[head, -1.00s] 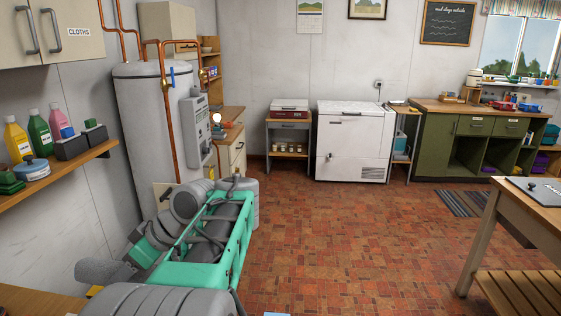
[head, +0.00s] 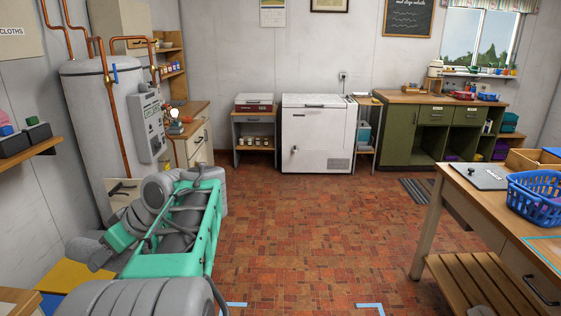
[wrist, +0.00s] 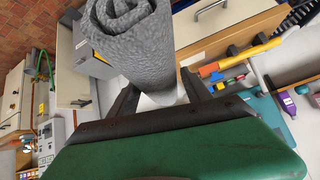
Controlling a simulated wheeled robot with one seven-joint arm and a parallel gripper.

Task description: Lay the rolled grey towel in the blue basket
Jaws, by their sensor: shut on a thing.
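The rolled grey towel (wrist: 135,45) fills the upper middle of the wrist view, its spiral end showing at the top. My gripper (wrist: 160,98) is shut on the towel, with one dark finger on each side of it. In the head view my arm is folded at the lower left, and neither the gripper nor the towel can be made out there. The blue basket (head: 541,198) stands on the wooden table at the right edge of the head view, partly cut off by the frame. The towel is well apart from the basket.
The brick-patterned floor (head: 300,230) is clear between my arm and the table. A white chest freezer (head: 317,135) stands at the back wall.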

